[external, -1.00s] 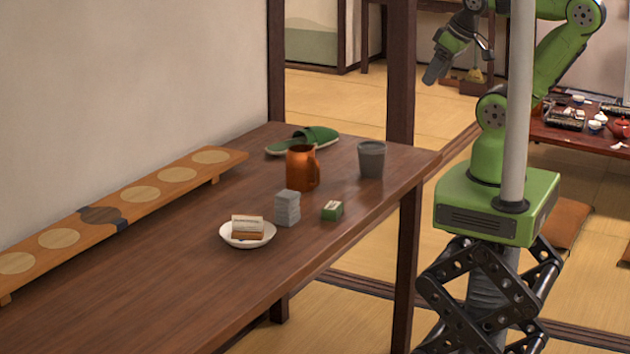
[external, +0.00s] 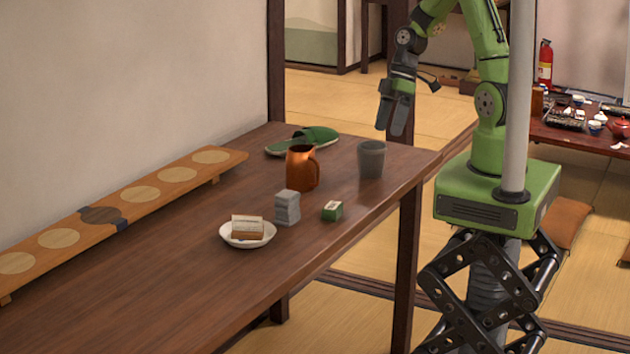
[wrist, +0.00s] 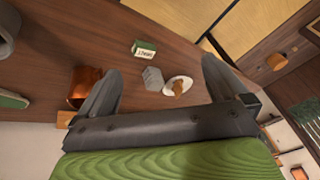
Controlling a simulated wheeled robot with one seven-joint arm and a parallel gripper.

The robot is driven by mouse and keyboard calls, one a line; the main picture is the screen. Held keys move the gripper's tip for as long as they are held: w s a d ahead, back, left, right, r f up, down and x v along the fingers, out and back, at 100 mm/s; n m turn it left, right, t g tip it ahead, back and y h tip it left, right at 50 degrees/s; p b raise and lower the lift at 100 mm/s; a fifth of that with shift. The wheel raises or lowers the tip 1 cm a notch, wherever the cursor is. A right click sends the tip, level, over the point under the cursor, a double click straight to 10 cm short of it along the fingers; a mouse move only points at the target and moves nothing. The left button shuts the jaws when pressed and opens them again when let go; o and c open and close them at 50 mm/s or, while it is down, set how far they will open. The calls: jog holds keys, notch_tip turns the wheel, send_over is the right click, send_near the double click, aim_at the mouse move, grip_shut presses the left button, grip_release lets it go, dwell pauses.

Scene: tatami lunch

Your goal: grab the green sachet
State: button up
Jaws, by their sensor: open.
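The green sachet (external: 332,211) is a small green block with a white label. It lies on the brown table (external: 190,290) near its right edge, to the right of a grey stack. In the wrist view the green sachet (wrist: 144,49) shows beyond my fingertips, above the gap between them. My gripper (external: 393,130) hangs with its fingers pointing down, above and beyond the grey cup at the far right end of the table. In the wrist view my gripper (wrist: 160,90) has its two dark fingers spread apart with nothing between them.
A grey cup (external: 371,160), a copper mug (external: 301,168) and a grey stack (external: 287,208) stand near the sachet. A white dish (external: 238,242) holds a brown-and-white item. A green slipper (external: 303,141) lies at the back. A long wooden board (external: 125,210) lines the wall.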

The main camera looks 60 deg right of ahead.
notch_tip(320, 180, down, 12)
jog(key=w+n+t+y+p, duration=0.1)
jog(key=w+n+t+y, duration=0.1)
jog(key=y, duration=0.4)
jog(key=m+t+h+p, duration=0.15)
jog(key=m+t, duration=0.25)
jog(key=t, duration=0.6)
send_near(342, 208)
jog(key=r+x, duration=0.1)
jog(key=x, duration=0.7)
jog(key=f+x, duration=0.1)
jog(key=x, duration=0.2)
jog(key=shift+s+a, duration=0.1)
jog(key=shift+r, duration=0.1)
jog(key=c, duration=1)
